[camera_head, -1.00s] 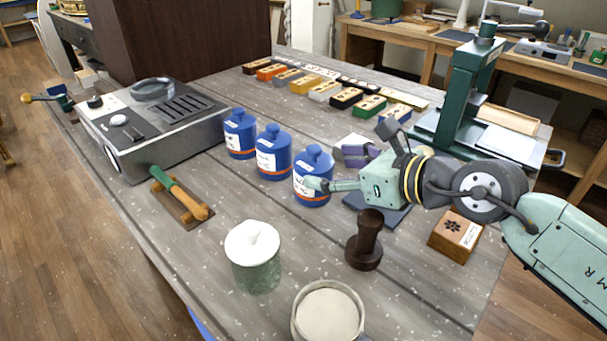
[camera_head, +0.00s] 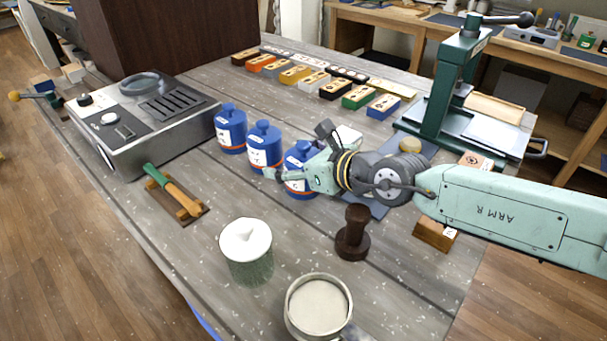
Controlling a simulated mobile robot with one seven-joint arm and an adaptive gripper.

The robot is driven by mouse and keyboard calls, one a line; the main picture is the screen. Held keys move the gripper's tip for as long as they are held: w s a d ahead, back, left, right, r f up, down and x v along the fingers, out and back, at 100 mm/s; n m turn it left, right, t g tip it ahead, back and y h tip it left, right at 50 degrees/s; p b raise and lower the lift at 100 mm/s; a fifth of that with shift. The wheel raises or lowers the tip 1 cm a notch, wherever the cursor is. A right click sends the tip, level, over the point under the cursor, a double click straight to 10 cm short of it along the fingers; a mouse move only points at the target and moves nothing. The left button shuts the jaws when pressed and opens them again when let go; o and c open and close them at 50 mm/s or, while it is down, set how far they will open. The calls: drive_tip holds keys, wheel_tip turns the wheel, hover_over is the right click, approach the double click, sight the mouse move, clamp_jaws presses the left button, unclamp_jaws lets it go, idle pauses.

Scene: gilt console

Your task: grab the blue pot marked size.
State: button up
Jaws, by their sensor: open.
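Three blue lidded pots with white labels and an orange band stand in a row on the grey table: a left pot (camera_head: 230,131), a middle pot (camera_head: 263,143) and a right pot (camera_head: 301,155). The label writing is too small to read, so I cannot tell which is marked size. My gripper (camera_head: 277,173) is open and reaches in from the right, low across the front of the right pot. Its visible fingertip is by the lower right of the middle pot. It hides part of the right pot. I cannot tell whether it touches either pot.
A grey machine (camera_head: 135,120) stands left of the pots. A green press (camera_head: 455,90) is at the right.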

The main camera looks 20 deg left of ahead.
drive_tip(key=shift+c, duration=0.4)
drive_tip(key=c, duration=1.5)
